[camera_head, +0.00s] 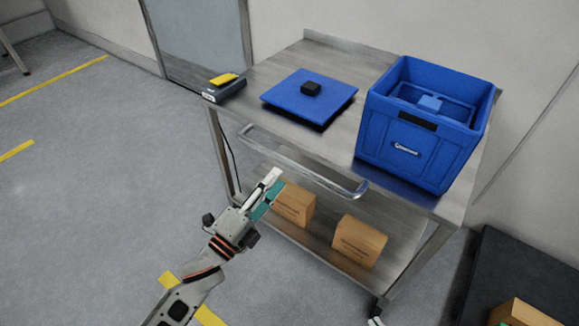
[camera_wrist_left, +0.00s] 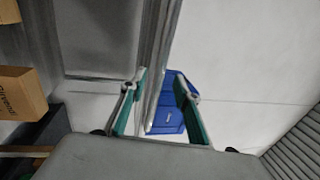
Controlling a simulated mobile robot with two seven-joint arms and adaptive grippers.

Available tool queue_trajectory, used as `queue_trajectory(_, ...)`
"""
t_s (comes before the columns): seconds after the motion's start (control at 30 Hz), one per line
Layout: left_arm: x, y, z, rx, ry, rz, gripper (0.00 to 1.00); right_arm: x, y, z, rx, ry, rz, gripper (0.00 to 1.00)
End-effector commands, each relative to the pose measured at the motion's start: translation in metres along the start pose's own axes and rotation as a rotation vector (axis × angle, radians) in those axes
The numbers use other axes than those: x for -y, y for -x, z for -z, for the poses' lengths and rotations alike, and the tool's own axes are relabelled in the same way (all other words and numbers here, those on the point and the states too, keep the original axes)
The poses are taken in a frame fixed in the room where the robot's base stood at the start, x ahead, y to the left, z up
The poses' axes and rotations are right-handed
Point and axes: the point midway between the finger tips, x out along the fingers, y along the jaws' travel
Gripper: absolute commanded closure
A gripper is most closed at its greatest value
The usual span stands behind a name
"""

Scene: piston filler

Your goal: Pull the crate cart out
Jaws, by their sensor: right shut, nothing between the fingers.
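The crate cart (camera_head: 335,140) is a steel trolley with a top and a lower shelf, standing against the wall. Its bar handle (camera_head: 300,162) runs along the near side, below the top. My left gripper (camera_head: 270,185) is close to this handle, its fingers pointing up toward it. In the left wrist view its teal-padded fingers (camera_wrist_left: 160,108) are apart, with a long metal edge or bar running between them in the picture. I cannot tell whether they touch the handle.
On the cart top are a blue crate (camera_head: 420,150), a blue flat plate (camera_head: 325,88) with a black block, and a scale-like device (camera_head: 223,90). Cardboard boxes (camera_head: 358,241) sit on the lower shelf. A dark platform (camera_head: 515,270) is at right. Floor at left is clear.

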Motion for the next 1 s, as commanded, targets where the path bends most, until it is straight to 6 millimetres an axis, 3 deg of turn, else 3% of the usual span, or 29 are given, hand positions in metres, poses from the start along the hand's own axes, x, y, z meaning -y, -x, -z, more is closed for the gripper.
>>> queue_trajectory(0.4, 0.000, -0.059, 0.000, 0.001, 0.004, 0.000, 0.69, 0.005, -0.002, 0.006, -0.017, -0.018, 0.008, 1.00)
queue_trajectory(0.8, 0.001, -0.069, 0.000, 0.001, 0.004, 0.000, 0.69, 0.006, -0.002, 0.007, -0.022, -0.021, 0.010, 1.00)
queue_trajectory(0.83, 0.001, -0.069, 0.000, 0.001, 0.004, 0.000, 0.71, 0.006, -0.002, 0.007, -0.022, -0.021, 0.010, 1.00)
queue_trajectory(0.93, 0.001, -0.069, 0.000, 0.001, 0.004, 0.000, 0.97, 0.006, -0.002, 0.007, -0.022, -0.021, 0.010, 1.00)
queue_trajectory(1.0, 0.001, -0.069, 0.000, 0.001, 0.004, 0.000, 1.00, 0.006, -0.002, 0.007, -0.022, -0.021, 0.010, 1.00)
